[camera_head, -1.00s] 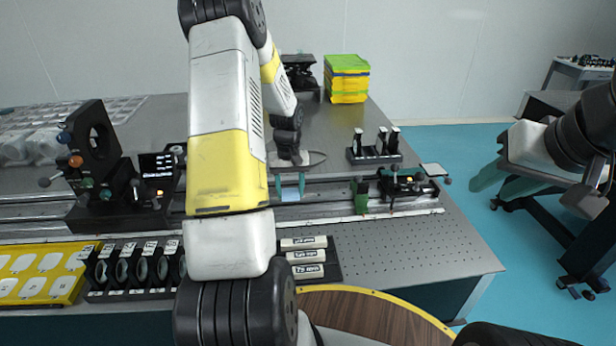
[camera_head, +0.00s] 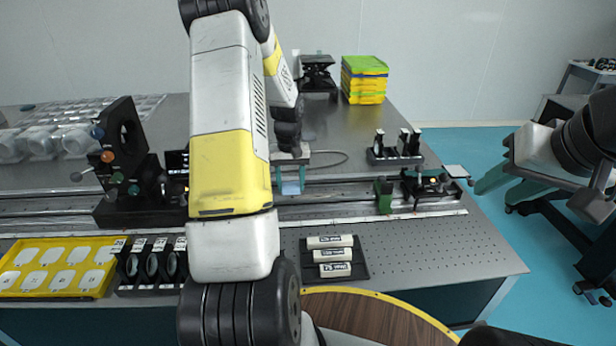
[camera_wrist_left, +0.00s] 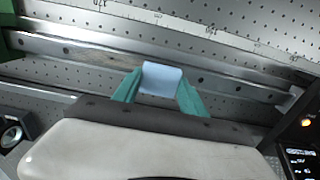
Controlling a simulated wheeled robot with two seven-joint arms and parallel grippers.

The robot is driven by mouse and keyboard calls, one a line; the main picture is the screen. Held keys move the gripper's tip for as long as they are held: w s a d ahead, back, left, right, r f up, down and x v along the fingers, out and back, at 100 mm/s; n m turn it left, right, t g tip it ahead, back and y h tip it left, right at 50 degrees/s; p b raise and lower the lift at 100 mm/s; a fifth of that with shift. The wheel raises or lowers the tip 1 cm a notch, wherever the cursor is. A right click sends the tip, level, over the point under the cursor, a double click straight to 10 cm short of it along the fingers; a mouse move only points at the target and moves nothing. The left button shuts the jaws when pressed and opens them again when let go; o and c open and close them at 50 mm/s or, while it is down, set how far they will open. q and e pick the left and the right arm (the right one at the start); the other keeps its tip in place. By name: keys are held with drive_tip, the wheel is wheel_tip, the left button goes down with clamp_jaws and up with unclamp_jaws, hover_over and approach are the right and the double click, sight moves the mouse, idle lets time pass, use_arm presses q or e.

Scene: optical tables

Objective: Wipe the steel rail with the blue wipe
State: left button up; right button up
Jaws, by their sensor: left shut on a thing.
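The steel rail (camera_head: 335,191) runs left to right along the optical table. It crosses the left wrist view (camera_wrist_left: 224,86) diagonally. My left gripper (camera_head: 291,178) points down over the rail, its teal fingers shut on the blue wipe (camera_head: 291,187). In the left wrist view the pale blue wipe (camera_wrist_left: 162,78) sits between the fingertips, over the rail; whether it presses on the metal I cannot tell. A dull brownish patch (camera_wrist_left: 92,54) shows on the rail to the left of the wipe there. My right gripper (camera_head: 512,184) hangs off the table's right side, its teal fingers apart and empty.
A green block (camera_head: 384,196) and a black carriage (camera_head: 424,187) stand at the rail's right part. A black optics mount (camera_head: 128,165) stands at its left. Lens holders (camera_head: 152,264), a yellow tray (camera_head: 60,267) and a labelled black holder (camera_head: 362,256) lie in front.

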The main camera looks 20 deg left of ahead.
use_arm(q)
drive_tip(key=shift+s+r, duration=0.1)
drive_tip(key=shift+r, duration=2.75)
